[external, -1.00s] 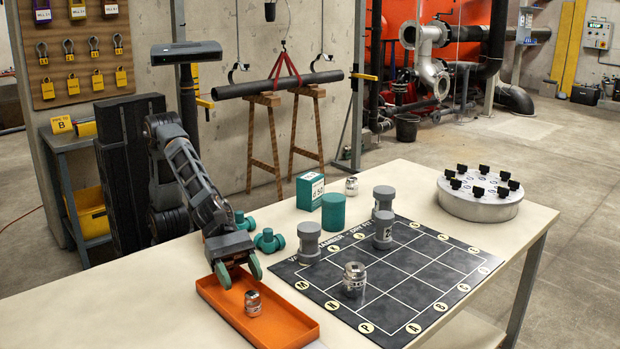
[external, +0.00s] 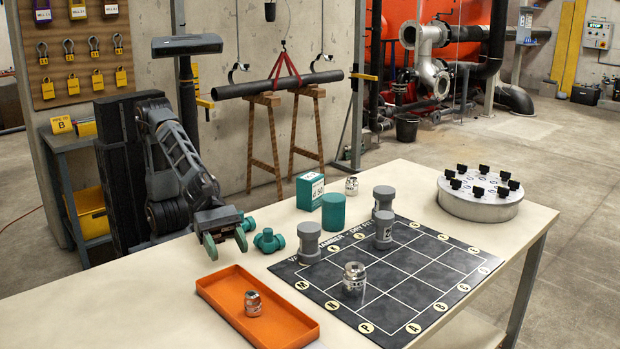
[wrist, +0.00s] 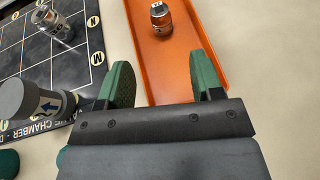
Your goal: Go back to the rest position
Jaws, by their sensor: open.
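My gripper (external: 226,243) is open and empty, with green pads on its fingers. It hangs over the table behind the orange tray (external: 218,311). A small silver fitting (external: 253,303) stands upright in the tray, apart from my fingers. In the wrist view my gripper (wrist: 165,85) points toward the tray (wrist: 214,47), and the fitting (wrist: 161,18) stands beyond the fingertips.
A black gridded board (external: 375,325) lies right of the tray, with several grey cylinders and a silver fitting (external: 354,278) on it. Green fittings (external: 269,241) and a green box (external: 310,190) stand close by. A round grey turntable (external: 480,203) is at the far right.

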